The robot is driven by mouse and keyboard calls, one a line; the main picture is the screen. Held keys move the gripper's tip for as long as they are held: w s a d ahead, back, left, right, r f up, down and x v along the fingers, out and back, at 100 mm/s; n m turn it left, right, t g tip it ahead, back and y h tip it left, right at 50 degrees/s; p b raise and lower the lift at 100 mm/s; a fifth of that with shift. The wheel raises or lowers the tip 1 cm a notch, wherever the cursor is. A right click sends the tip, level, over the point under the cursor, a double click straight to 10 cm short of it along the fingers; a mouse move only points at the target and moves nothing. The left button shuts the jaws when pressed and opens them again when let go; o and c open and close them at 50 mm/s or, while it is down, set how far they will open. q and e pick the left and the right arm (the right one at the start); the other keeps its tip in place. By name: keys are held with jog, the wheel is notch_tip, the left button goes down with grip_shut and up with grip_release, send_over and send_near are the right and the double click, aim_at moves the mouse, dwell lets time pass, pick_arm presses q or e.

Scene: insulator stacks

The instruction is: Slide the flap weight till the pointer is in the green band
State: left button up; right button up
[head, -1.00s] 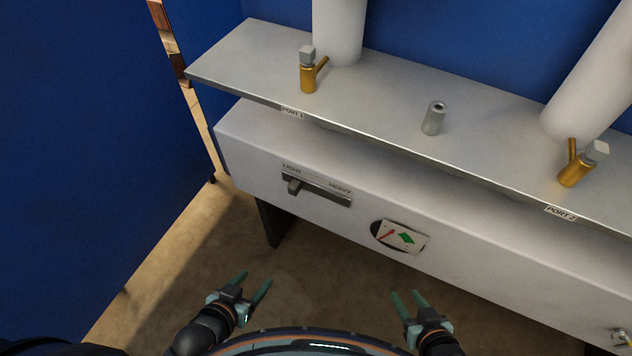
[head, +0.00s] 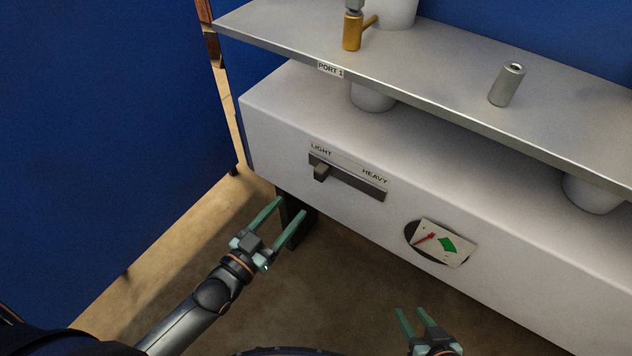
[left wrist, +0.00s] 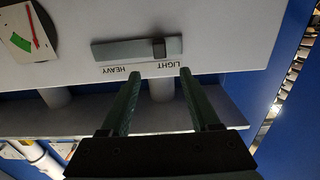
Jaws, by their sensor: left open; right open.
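The flap weight is a dark slider knob (head: 321,171) on a grey slot plate (head: 365,188) marked LIGHT at the left and HEAVY at the right. It sits near the LIGHT end. In the left wrist view the knob (left wrist: 158,48) shows upside down, beyond the fingertips. The dial (head: 440,242) is to the lower right. Its red pointer (head: 426,238) lies left of the green band (head: 447,245). My left gripper (head: 279,220) is open and empty, below and left of the knob, apart from it. My right gripper (head: 415,318) is open and empty below the dial.
The white box front (head: 285,145) carries slider and dial. Above it is a grey shelf (head: 430,75) with a brass valve (head: 352,32), a PORT 1 label and a metal cylinder (head: 507,84). A blue wall (head: 110,120) stands at the left. Floor is open below.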

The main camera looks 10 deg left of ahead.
aim_at(318, 176)
pick_arm(q)
jog(key=b+x, duration=0.1)
jog(key=x, duration=1)
jog(key=shift+w+d+b, duration=0.1)
jog(key=shift+w+b, duration=0.15)
jog(key=shift+b, duration=0.1)
jog(key=shift+c, duration=0.3)
grip_shut()
dwell(0.5)
